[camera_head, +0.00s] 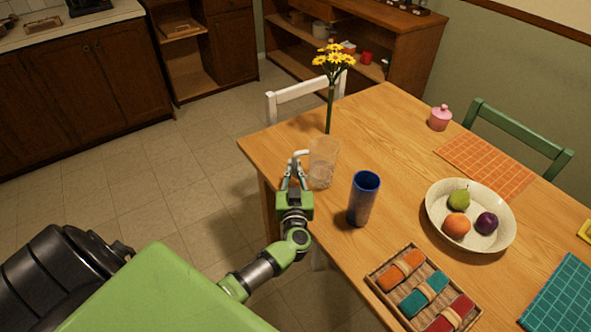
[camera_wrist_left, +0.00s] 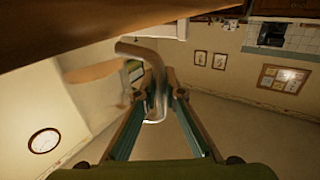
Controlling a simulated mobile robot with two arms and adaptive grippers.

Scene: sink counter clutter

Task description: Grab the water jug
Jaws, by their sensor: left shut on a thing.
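The water jug (camera_head: 324,161) is a clear glass vessel standing upright near the table's left corner in the head view. Its curved handle faces my left gripper (camera_head: 296,168), which comes in from the left at the table edge. In the left wrist view, the curved, see-through handle (camera_wrist_left: 155,75) passes between the two fingertips of my left gripper (camera_wrist_left: 160,100), and the gripper is shut on it. The jug's base seems to rest on the table; the wrist view does not show the base clearly. My right gripper is in neither view.
A blue tumbler (camera_head: 363,199) stands just right of the jug. Yellow flowers (camera_head: 332,65) rise close behind it. A bowl of fruit (camera_head: 437,222), a wicker tray (camera_head: 396,303) with rolled napkins and a pink lidded pot (camera_head: 440,118) are further right. The tabletop behind the tumbler is clear.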

